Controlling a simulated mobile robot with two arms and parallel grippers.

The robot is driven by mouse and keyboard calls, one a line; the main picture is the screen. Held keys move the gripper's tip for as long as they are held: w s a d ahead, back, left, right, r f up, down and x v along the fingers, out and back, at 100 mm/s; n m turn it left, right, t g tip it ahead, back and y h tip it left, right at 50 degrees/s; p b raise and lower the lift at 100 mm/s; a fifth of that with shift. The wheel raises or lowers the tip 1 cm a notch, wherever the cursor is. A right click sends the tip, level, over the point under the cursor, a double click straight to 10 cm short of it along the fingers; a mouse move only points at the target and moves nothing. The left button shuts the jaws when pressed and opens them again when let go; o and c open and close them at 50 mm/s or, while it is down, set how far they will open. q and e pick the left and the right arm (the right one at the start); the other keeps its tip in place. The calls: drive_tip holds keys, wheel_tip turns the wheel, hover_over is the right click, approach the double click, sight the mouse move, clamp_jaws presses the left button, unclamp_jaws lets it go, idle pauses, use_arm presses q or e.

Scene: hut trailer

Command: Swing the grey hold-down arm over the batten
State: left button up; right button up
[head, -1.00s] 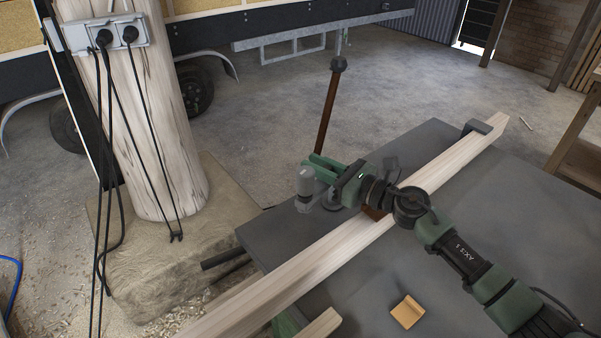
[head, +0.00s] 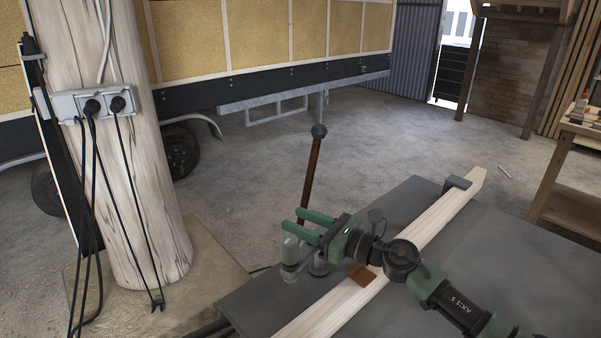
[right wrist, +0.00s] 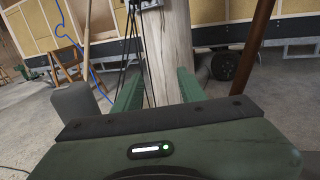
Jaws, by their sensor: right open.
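The batten (head: 425,228) is a long pale timber lying across the dark grey table. The grey hold-down arm (head: 290,251) is at the table's left edge, with an upright grey cylinder at its end and a round grey piece beside it. It sits left of the batten, not over it. My right gripper (head: 292,218) is open and empty, its green fingers pointing left, just above and behind the cylinder in the head view. In the right wrist view, a grey cylinder (right wrist: 75,103) stands left of and outside the fingers (right wrist: 160,74). My left gripper is out of view.
A brown block (head: 360,275) lies at the batten, partly under my wrist. A brown rod (head: 311,180) with a dark knob rises behind the table. A thick wooden post (head: 115,170) with sockets and hanging cables stands left.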

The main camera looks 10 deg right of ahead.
wheel_tip(320, 180, up, 17)
drive_tip(key=p, duration=0.5)
drive_tip(key=shift+p, duration=0.35)
